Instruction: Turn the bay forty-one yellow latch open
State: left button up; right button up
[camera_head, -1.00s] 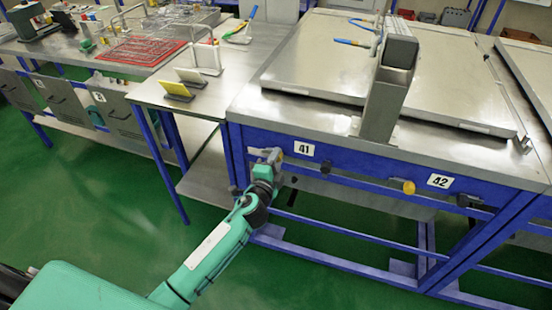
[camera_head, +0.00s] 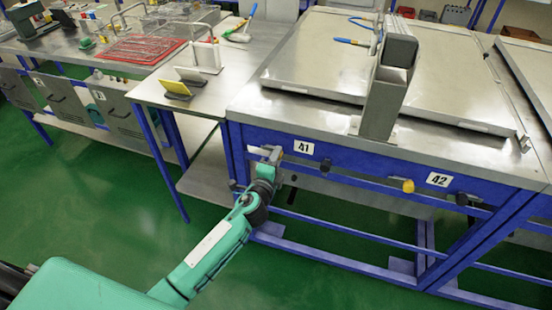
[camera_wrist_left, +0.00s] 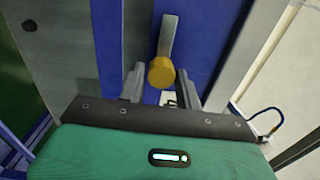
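The bay forty-one latch shows in the left wrist view as a round yellow knob (camera_wrist_left: 161,72) with a grey lever (camera_wrist_left: 168,36) on the blue frame. My left gripper (camera_wrist_left: 160,88) is open, with one finger on each side of the knob and gaps visible beside it. I cannot tell how deep the knob sits between the fingertips. In the head view my left gripper (camera_head: 269,155) is at the front rail, just left of the "41" label (camera_head: 304,147), and hides the latch. My right gripper is not in view.
Bay forty-two has its own yellow knob (camera_head: 408,186) beside the "42" label (camera_head: 439,179). A grey upright post (camera_head: 389,90) stands on the metal lid table. A side table (camera_head: 215,92) with yellow and white plates adjoins on the left. Green floor is clear in front.

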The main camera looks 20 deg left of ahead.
pick_arm(q)
jog(key=shift+o, duration=1.1)
jog(key=s+b, duration=0.1)
jog(key=s, duration=1.3)
jog(key=shift+a+b, duration=0.25)
jog(key=shift+b, duration=0.15)
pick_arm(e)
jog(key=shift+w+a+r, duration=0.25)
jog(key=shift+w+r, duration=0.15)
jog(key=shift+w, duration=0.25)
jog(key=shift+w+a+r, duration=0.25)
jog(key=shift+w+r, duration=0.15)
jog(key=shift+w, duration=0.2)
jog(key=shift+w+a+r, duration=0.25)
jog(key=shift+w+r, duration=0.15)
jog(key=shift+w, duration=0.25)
pick_arm(q)
jog(key=shift+w, duration=0.1)
